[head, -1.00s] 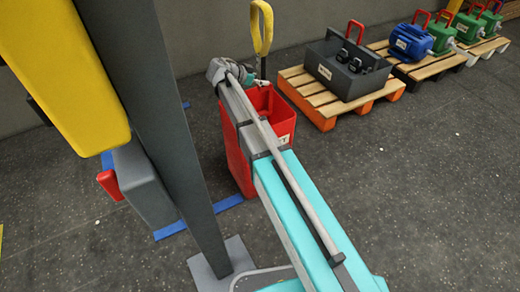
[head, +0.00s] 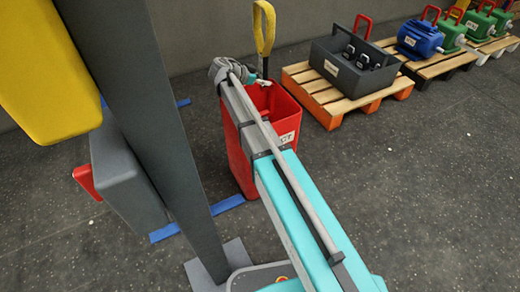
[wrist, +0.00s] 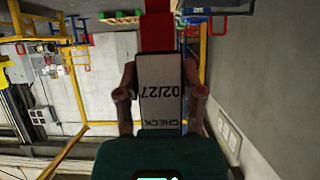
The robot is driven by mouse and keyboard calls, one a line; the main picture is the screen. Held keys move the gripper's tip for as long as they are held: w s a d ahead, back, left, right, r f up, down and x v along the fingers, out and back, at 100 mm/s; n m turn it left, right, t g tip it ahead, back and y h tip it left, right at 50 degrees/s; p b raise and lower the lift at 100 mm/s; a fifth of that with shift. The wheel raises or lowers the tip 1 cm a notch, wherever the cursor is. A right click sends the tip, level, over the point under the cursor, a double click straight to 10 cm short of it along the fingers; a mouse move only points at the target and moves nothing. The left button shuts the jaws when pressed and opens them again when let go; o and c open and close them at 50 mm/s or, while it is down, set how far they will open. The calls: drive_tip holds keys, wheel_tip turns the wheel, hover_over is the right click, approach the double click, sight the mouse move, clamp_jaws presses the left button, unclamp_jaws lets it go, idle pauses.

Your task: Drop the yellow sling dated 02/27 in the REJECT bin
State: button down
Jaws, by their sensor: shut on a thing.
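The yellow sling (head: 264,28) stands as an upright loop above the far side of the red REJECT bin (head: 241,160). The bin's label is partly hidden by my arm. In the wrist view my gripper (wrist: 159,95) is shut on the sling at its white tag (wrist: 160,85), which reads "02/27" and "CHECK" upside down. A red strip (wrist: 157,30) runs on from the tag; I cannot tell whether it belongs to the sling. In the head view my gripper is mostly hidden behind my arm's end, near the bin's rim. I cannot tell whether the sling is directly over the opening.
A grey tote (head: 350,70) with a red handle stands on a wooden pallet (head: 330,108) right of the bin. Blue (head: 420,40) and green motors (head: 480,25) stand on pallets further right. Blue floor tape (head: 228,204) lies beside the bin. Floor at right is clear.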

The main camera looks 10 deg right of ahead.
sight(269, 93)
drive_tip(key=shift+f, duration=0.1)
drive_tip(key=shift+f+b, duration=2.85)
drive_tip(key=shift+b, duration=0.15)
